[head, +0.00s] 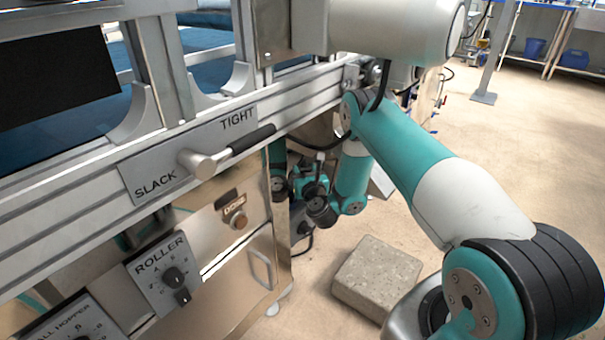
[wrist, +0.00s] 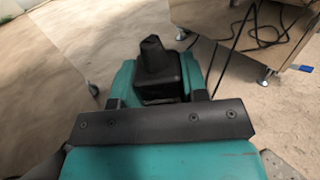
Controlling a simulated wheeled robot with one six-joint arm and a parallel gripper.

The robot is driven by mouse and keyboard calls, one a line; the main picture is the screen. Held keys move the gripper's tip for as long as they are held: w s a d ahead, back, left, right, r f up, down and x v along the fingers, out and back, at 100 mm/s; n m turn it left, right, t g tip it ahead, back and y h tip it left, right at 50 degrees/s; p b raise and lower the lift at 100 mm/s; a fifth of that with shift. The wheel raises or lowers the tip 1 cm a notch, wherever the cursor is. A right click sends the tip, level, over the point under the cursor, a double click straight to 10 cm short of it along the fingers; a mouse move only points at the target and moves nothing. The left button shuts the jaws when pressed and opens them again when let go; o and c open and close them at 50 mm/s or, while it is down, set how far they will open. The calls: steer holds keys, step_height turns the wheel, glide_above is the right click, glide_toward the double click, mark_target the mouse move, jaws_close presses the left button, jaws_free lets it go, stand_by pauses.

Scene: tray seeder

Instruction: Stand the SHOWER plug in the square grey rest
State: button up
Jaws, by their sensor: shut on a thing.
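My gripper (wrist: 156,84) is at the middle of the wrist view, shut on a dark tapered thing. That dark thing (wrist: 152,58) looks like a plug, with a narrower top and a blocky base between the teal finger parts. No SHOWER label can be read on it. In the head view my arm's far end hangs low beside the machine's right end, and what it holds is too small to make out there. I cannot pick out the square grey rest for certain in either view.
The machine front carries a SLACK/TIGHT lever (head: 203,163), a DOSE button (head: 238,221) and a ROLLER knob (head: 173,276). A square grey stone block (head: 378,277) lies on the floor. Cables (wrist: 262,32) trail near a castered cabinet. Floor at right is open.

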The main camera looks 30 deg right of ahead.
steer(key=shift+f+b, duration=0.45)
stand_by(0.6)
steer(key=o, duration=1.1)
